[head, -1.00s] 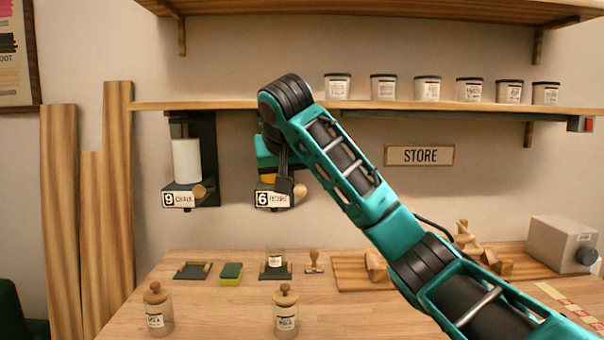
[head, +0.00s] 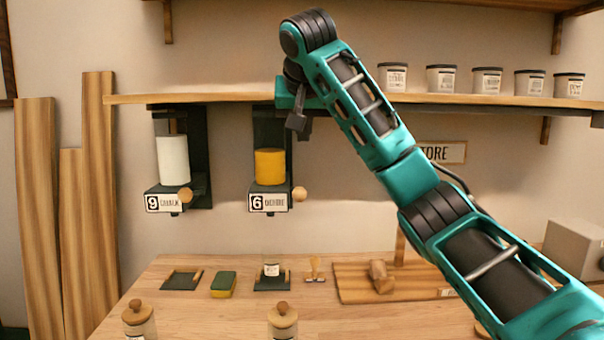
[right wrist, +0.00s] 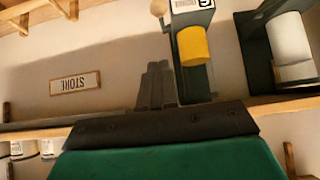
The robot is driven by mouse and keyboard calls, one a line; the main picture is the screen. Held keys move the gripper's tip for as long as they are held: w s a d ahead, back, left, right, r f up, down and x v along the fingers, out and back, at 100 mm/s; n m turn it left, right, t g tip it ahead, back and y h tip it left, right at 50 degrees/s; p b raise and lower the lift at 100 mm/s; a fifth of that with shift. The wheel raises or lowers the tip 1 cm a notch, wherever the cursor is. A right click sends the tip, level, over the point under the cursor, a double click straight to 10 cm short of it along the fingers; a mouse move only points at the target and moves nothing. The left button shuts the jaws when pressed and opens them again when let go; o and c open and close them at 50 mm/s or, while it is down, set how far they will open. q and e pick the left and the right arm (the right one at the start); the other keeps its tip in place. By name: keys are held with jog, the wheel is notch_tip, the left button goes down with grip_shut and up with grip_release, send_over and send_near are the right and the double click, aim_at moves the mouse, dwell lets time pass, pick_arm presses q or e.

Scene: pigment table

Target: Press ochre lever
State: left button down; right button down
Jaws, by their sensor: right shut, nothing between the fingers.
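The ochre dispenser, a dark wall bracket with a yellow cylinder (head: 270,165) and a label reading 6, hangs under the shelf. Its lever ends in a round wooden knob (head: 299,194) at the right of the label. My right gripper (head: 297,122) is shut and empty, above the knob and apart from it, just below shelf height. In the right wrist view, which is upside down, the shut fingers (right wrist: 156,85) show beside the yellow cylinder (right wrist: 193,46), with the knob (right wrist: 159,8) beyond. A small jar (head: 271,268) stands on a dark pad below the dispenser. My left gripper is out of view.
The chalk dispenser (head: 174,160), labelled 9, hangs to the left with its own knob (head: 197,187). The shelf (head: 230,97) runs close by my right gripper and carries several jars at right. A sponge (head: 223,285), a stamp (head: 314,268) and lidded jars stand on the table (head: 200,325).

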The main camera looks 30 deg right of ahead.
send_over(296, 191)
jog(key=s, duration=0.2)
notch_tip(296, 191, down, 7)
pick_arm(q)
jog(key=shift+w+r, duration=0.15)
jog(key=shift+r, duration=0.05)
pick_arm(e)
jog(key=f, duration=0.4)
jog(key=shift+w+d+f, duration=0.1)
jog(key=shift+w+d, duration=0.05)
jog(key=shift+d, duration=0.05)
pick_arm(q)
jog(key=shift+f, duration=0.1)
